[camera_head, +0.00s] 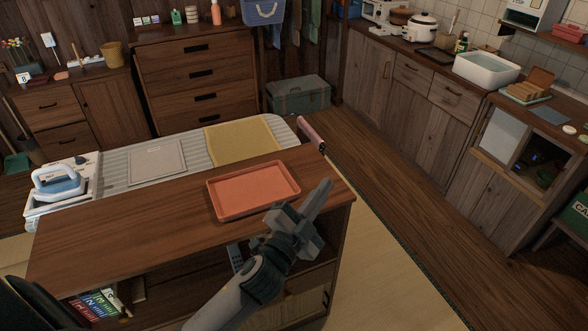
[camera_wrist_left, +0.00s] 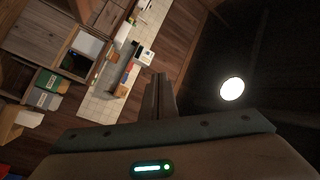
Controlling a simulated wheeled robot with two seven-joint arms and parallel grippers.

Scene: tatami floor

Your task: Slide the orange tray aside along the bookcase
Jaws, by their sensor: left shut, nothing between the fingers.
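The orange tray (camera_head: 252,190) lies flat on the wooden top of the low bookcase (camera_head: 130,235), toward its right end. My left gripper (camera_head: 322,190) is shut and empty. It is raised just to the right of the tray, near the bookcase's right end, with its fingers pointing up and to the right. It looks apart from the tray, though the gap is hard to judge. In the left wrist view the closed fingers (camera_wrist_left: 160,85) point out over the room, and no tray shows there. My right gripper is not in view.
Behind the bookcase is an ironing board with an iron (camera_head: 58,182), a grey folded cloth (camera_head: 157,162) and a yellow cloth (camera_head: 243,141). A pink roll (camera_head: 311,133) is near its right end. The bookcase top left of the tray is clear.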

